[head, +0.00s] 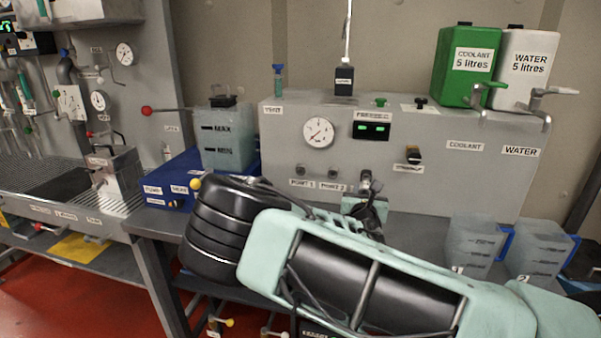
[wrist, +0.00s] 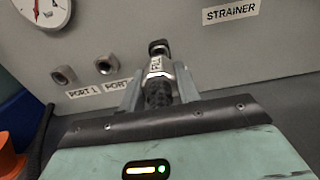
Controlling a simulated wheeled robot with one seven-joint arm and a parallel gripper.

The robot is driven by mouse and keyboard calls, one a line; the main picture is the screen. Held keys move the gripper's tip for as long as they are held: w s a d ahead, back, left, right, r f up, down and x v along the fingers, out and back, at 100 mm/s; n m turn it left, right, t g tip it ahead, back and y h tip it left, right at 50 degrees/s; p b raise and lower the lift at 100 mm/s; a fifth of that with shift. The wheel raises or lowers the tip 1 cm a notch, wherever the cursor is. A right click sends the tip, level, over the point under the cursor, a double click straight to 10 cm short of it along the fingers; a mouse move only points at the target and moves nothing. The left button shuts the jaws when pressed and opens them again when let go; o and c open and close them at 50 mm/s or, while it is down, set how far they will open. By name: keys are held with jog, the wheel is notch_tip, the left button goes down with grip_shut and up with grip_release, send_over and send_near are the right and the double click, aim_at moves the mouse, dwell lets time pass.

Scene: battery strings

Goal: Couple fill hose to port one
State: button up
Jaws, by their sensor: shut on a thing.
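My gripper (wrist: 158,88) is shut on the fill hose's end fitting (wrist: 156,70), a metal collar with a small label and a black ribbed part below. In the head view my gripper (head: 368,203) is in front of the grey panel, right of the ports. Port one (wrist: 64,76) is a short metal stub above a PORT 1 label, left of the fitting and apart from it; it also shows in the head view (head: 300,171). A second port (wrist: 106,64) lies between them. Whether the fitting's dark tip touches the panel, I cannot tell. Most of the hose is hidden.
The grey panel (head: 430,160) carries a gauge (head: 318,132) above the ports and a STRAINER label (wrist: 231,14) to the right. A blue box (head: 178,180) with a clear tank (head: 225,140) stands left. Clear jugs (head: 473,245) stand right.

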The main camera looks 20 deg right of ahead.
jog(key=shift+v, duration=2.5)
